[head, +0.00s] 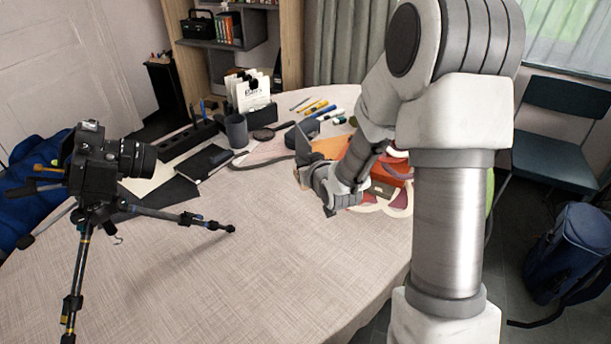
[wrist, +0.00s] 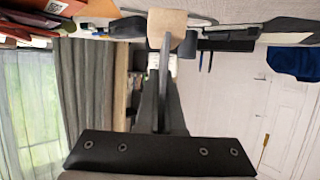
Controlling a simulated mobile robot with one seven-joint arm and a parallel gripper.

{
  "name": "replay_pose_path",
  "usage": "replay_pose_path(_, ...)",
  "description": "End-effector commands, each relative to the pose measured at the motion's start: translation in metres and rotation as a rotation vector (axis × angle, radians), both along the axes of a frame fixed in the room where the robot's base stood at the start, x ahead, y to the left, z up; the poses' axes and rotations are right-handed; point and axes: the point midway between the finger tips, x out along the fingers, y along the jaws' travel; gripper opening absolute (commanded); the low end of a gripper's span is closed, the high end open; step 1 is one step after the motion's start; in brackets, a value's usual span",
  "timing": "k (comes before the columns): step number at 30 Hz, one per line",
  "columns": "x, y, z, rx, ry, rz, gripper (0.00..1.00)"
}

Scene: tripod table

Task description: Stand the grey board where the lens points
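The black camera (head: 95,165) stands on a tripod (head: 80,255) at the left. Its lens (head: 138,159) points right across the table. I cannot tell whether the board's foot touches the table (head: 250,250).
A grey cup (head: 236,130), a black notebook (head: 205,161) and a card holder (head: 252,95) stand farther left. One tripod leg (head: 185,218) reaches over the table. The front middle is clear.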

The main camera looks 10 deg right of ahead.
Motion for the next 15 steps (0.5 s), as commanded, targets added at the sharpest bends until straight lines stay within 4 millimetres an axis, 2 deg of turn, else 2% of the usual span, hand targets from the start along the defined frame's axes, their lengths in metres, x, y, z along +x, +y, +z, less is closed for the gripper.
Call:
replay_pose_path(1, 0.005, -0.001, -0.011, -0.003, -0.005, 0.008, 0.0)
replay_pose_path(3, 0.01, -0.002, -0.015, -0.003, -0.004, 0.021, 0.0)
replay_pose_path(15, 0.028, -0.01, -0.024, 0.0, -0.002, 0.051, 0.0)
